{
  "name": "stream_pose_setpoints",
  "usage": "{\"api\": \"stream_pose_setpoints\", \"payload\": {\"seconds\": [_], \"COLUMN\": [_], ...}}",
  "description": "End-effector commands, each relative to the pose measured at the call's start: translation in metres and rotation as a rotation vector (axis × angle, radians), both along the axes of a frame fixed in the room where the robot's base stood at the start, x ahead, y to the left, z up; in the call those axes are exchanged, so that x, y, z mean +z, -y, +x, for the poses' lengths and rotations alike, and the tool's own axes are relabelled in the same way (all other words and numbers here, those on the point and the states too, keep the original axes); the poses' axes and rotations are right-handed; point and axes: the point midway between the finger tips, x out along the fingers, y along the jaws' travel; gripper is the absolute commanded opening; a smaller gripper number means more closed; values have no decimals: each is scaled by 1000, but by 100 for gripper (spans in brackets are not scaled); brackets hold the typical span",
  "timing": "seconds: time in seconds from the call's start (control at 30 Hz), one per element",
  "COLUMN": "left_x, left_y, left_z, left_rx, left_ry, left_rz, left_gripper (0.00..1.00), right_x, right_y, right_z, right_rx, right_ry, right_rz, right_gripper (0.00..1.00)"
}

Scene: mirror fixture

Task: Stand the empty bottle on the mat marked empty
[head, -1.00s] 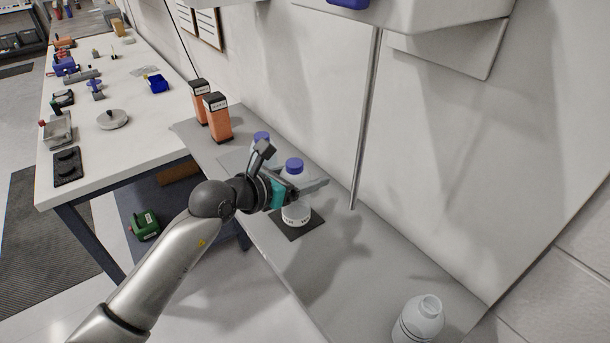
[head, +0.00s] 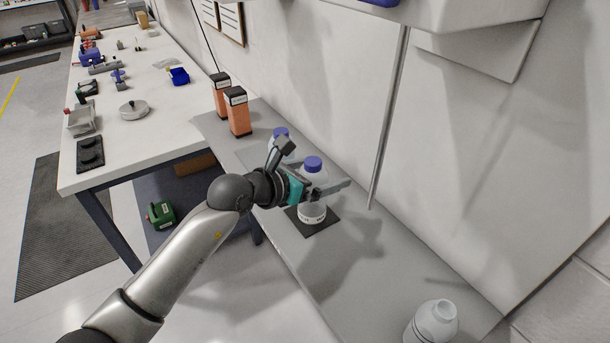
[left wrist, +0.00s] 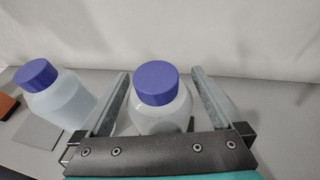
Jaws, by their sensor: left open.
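A clear bottle with a blue cap (head: 313,163) stands upright on a dark mat (head: 327,223); its cap shows large in the left wrist view (left wrist: 157,84). My left gripper (head: 326,184) is open, with one finger on each side of this bottle; I cannot tell whether they touch it. A second blue-capped bottle (head: 281,133) stands behind, partly hidden by my gripper; in the left wrist view it (left wrist: 58,98) stands left of the fingers, near a grey mat (left wrist: 38,133). A white bottle without a cap (head: 434,322) stands at the near end of the shelf. Any mat markings are unreadable.
Two orange cartons with black tops (head: 237,112) stand at the shelf's far end. A thin vertical pole (head: 388,120) and the wall close off the right side. A white workbench (head: 150,150) with tools lies left. The shelf between the dark mat and the white bottle is clear.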

Motion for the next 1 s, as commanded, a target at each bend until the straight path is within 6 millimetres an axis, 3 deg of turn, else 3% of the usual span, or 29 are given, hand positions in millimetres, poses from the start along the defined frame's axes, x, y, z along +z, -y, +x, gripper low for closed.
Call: {"api": "stream_pose_setpoints", "payload": {"seconds": [0.6, 1.0], "left_x": [30, 40], "left_y": [-61, -77], "left_z": [-65, -82], "left_rx": [0, 0], "left_ry": [0, -1], "left_rz": [4, 1], "left_gripper": [100, 100], "right_x": [-2, -4], "right_y": [0, 0], "right_z": [0, 0], "right_rx": [0, 0], "right_ry": [0, 0], "right_rz": [0, 0], "right_gripper": [0, 0]}}
